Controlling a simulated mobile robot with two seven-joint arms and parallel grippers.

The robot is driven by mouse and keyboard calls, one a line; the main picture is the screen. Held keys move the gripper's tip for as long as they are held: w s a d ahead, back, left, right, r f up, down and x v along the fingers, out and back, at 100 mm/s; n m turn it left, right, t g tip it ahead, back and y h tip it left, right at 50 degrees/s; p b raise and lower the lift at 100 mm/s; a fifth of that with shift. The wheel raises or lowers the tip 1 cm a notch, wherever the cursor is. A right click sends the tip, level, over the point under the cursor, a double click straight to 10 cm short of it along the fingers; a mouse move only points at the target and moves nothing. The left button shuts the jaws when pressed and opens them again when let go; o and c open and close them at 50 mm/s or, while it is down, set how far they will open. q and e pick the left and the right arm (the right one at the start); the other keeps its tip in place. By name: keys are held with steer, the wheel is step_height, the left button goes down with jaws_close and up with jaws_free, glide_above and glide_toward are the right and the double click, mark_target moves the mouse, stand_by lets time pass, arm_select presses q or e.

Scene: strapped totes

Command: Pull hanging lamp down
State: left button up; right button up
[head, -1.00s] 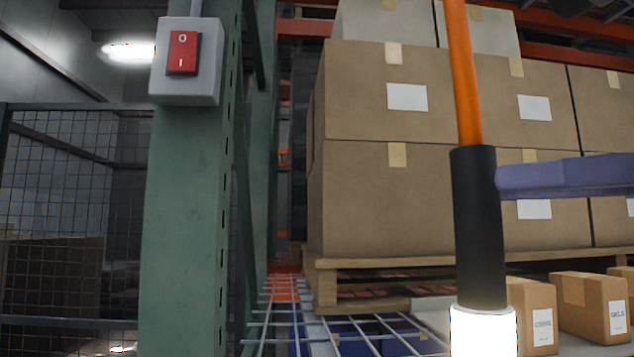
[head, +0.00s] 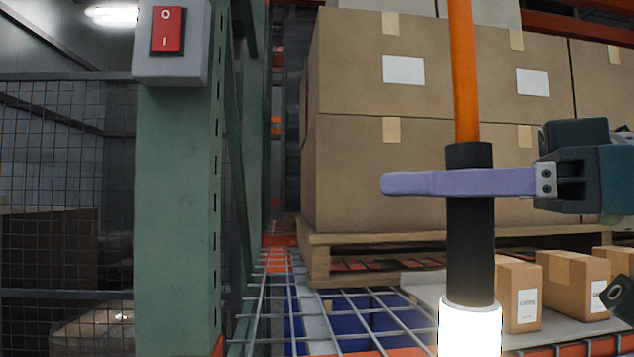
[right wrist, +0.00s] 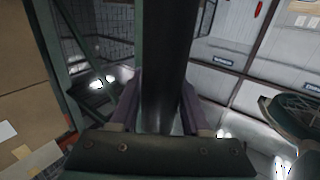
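The hanging lamp hangs upright on an orange cord (head: 463,70). It has a black handle (head: 470,245) and a glowing white lower part (head: 469,330). My right gripper (head: 432,184) comes in from the right at the upper part of the handle. One purple finger crosses in front of the handle; the other is hidden in the head view. In the right wrist view the black handle (right wrist: 165,60) runs between the two fingers of the right gripper (right wrist: 160,112), with a narrow gap showing on the right side. The fingers look open around it. My left gripper is not in view.
Large cartons (head: 375,170) stand on a wooden pallet (head: 318,262) behind the lamp. Small boxes (head: 572,283) sit at lower right over a wire rack deck (head: 300,310). A green post (head: 178,220) with a red switch (head: 168,30) stands at left, beside a mesh fence (head: 60,180).

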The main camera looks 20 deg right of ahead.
jaws_close()
stand_by(1.0)
